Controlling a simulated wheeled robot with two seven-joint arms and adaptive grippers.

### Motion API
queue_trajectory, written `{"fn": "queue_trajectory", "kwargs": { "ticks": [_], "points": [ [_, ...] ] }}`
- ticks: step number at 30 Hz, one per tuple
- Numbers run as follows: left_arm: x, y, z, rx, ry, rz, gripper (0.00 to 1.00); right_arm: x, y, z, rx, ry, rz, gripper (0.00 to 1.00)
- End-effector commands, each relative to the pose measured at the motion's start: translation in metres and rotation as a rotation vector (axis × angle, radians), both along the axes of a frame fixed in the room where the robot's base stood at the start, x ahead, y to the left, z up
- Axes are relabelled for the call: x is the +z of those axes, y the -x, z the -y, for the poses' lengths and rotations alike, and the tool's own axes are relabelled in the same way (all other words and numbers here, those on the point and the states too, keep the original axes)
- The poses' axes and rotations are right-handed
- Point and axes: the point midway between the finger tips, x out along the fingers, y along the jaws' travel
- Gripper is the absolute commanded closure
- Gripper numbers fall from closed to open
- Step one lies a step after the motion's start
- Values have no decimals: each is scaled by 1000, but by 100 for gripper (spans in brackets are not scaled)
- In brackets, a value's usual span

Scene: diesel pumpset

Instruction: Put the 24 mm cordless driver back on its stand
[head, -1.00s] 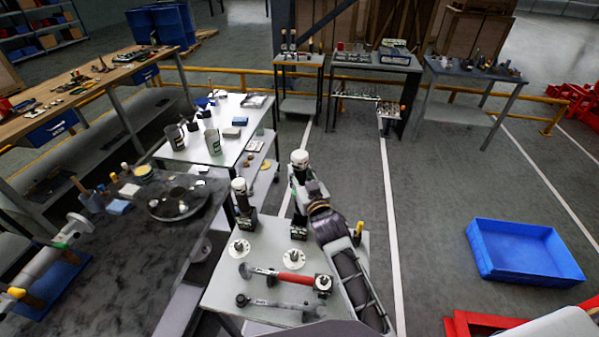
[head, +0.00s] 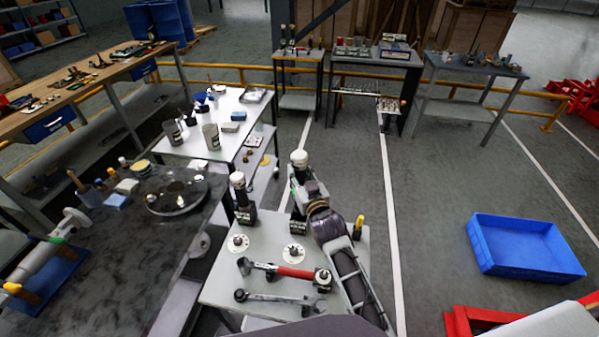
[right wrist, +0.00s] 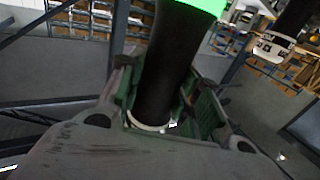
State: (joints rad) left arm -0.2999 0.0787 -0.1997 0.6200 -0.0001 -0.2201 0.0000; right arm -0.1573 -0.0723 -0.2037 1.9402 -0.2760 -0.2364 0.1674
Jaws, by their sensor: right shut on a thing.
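A cordless driver (head: 299,159) with a white top end stands upright over the small grey table (head: 222,285). My right gripper (head: 303,188) is shut around it. In the right wrist view its black grip (right wrist: 170,70), with a green part above, lies between the jaws (right wrist: 165,115). Whether its dark foot touches the table or a stand, I cannot tell. A similar driver (head: 238,181) stands to its left on the table. Two round pale discs with dark centres (head: 238,243) (head: 293,253) lie in front of the drivers. The size marking is not readable. My left gripper is not in view.
A dark workbench (head: 90,265) is to the left; a blue crate (head: 520,248) is on the floor at right.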

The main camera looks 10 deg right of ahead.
Motion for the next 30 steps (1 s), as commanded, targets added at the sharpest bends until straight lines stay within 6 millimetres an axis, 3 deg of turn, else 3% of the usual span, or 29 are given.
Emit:
{"fn": "queue_trajectory", "kwargs": {
  "ticks": [30],
  "points": [
    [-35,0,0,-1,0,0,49,-62,0,0,0,-1,4,100]
  ]
}}
